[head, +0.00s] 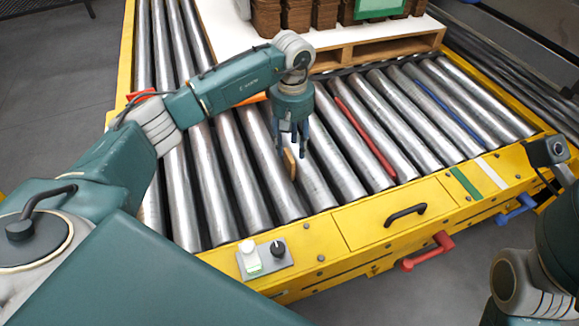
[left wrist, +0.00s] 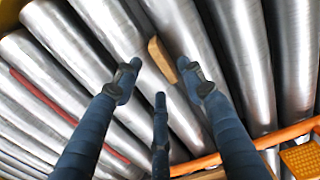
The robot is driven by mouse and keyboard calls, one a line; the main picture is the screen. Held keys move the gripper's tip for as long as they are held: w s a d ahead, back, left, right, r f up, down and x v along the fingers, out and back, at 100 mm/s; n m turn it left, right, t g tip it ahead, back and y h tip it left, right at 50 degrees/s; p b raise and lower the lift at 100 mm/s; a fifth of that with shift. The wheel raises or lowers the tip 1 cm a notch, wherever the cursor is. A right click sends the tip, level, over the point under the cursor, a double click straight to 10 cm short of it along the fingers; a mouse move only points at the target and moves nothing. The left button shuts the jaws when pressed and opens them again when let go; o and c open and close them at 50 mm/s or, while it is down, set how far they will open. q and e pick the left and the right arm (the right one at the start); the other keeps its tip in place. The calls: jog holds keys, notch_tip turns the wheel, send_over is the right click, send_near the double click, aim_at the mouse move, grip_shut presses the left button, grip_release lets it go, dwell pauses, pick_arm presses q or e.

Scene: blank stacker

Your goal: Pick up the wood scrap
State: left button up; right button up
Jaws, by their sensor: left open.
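The wood scrap (head: 290,164) is a small tan block on the metal rollers, near the middle of the head view. It also shows in the left wrist view (left wrist: 162,58), lying along the groove between two rollers. My left gripper (head: 291,148) points down over it, with its dark fingers around or just above the scrap. In the left wrist view the fingers (left wrist: 160,85) are spread, with the scrap ahead of them and between the outer two. I cannot tell whether any finger touches it.
A yellow frame (head: 345,215) with a black handle (head: 405,215) and a knob box (head: 264,258) borders the rollers in front. A red strip (head: 365,138) and a blue strip (head: 450,110) lie among the rollers. A pallet (head: 375,50) with brown blocks stands behind.

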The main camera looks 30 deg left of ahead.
aim_at(291, 155)
pick_arm(q)
jog(key=f+b, duration=0.2)
jog(key=f, duration=0.2)
jog(key=shift+s+f, duration=0.1)
jog(key=shift+s, duration=0.1)
jog(key=shift+c, duration=0.2)
grip_shut()
